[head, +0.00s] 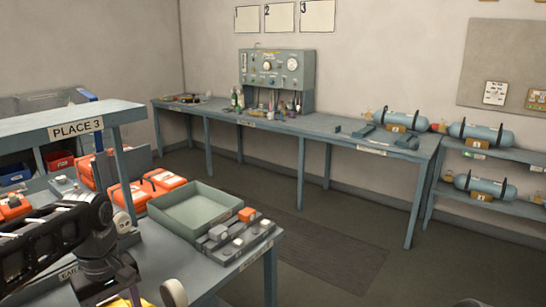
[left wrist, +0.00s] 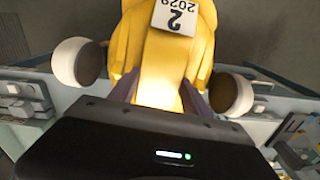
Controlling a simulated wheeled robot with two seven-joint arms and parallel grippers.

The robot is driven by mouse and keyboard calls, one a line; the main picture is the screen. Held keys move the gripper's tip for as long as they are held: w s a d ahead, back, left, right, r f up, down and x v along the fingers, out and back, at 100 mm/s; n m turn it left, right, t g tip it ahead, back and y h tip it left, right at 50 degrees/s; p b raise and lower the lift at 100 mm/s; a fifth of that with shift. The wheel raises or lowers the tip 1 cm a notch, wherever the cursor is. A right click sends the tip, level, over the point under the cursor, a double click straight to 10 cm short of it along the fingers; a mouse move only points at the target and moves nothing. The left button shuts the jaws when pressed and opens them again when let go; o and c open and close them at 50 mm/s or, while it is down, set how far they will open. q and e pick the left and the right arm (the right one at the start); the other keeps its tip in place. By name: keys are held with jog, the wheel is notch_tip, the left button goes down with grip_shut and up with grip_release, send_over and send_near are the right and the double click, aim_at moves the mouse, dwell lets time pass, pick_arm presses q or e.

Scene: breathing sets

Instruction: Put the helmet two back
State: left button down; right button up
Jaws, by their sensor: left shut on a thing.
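The yellow helmet (left wrist: 170,60) fills the middle of the left wrist view. It bears a white tag (left wrist: 176,16) reading 2 and 2029, upside down in this view. Round pale-and-dark ear cups stick out at its left (left wrist: 78,62) and right (left wrist: 231,95). My left gripper (left wrist: 158,92) is shut on the helmet, one finger on each side of a narrow yellow part. In the head view only a sliver of the helmet and one cup (head: 173,292) show at the bottom edge, in front of the near table. My right gripper is not in view.
The near table holds a green tray (head: 159,213), orange cases (head: 130,195) and small grey parts. A shelf labelled PLACE 3 (head: 75,129) rises above it. A long bench (head: 330,142) runs along the back wall.

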pick_arm(q)
jog(key=w+d+f+m, duration=0.1)
jog(key=d+f, duration=0.1)
jog(key=w+d+f+m, duration=0.1)
jog(key=w+f+m, duration=0.1)
jog(key=w+d+f+m, duration=0.2)
jog(key=shift+d+f, duration=0.25)
jog(key=shift+d, duration=0.1)
jog(key=w+d+f+m, duration=0.3)
jog(key=d+f+m, duration=0.1)
jog(key=d+f, duration=0.2)
jog(key=shift+w+d+f+m, duration=0.15)
jog(key=shift+d+f+m, duration=0.1)
jog(key=shift+m, duration=0.15)
jog(key=shift+a, duration=0.1)
dwell(0.9)
